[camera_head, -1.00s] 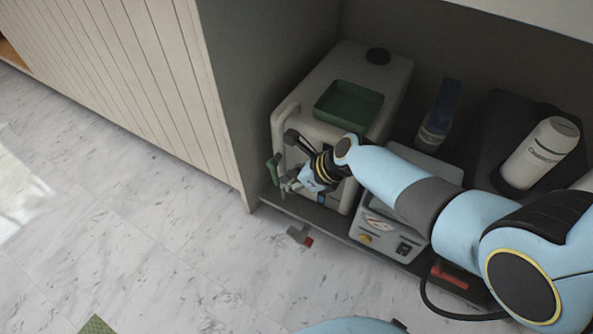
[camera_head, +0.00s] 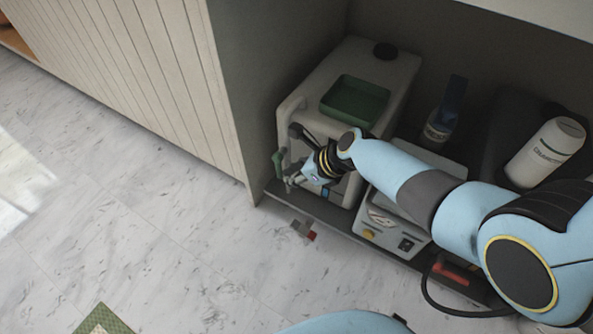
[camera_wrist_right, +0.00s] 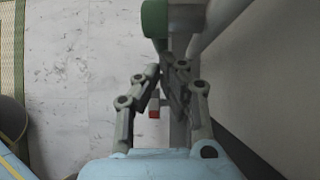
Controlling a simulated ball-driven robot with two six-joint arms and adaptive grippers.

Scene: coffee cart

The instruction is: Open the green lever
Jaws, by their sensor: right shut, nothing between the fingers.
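The green lever (camera_head: 277,162) sticks out at the front left of a white machine (camera_head: 297,104) in the open cabinet. In the right wrist view, the rounded green end of the lever (camera_wrist_right: 155,18) is at the top, just beyond my fingertips. My right gripper (camera_head: 291,183) is in front of the machine, close beside and below the lever. In the right wrist view, my right gripper (camera_wrist_right: 172,66) has its fingertips together with nothing held. I cannot tell whether the fingers touch the lever. My left gripper is out of view.
A green tray (camera_head: 354,101) sits on the machine. To the right are a grey box (camera_head: 384,231), a spray bottle (camera_head: 440,125) and a white bottle (camera_head: 546,152). A small red and grey object (camera_head: 304,231) lies below the shelf edge.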

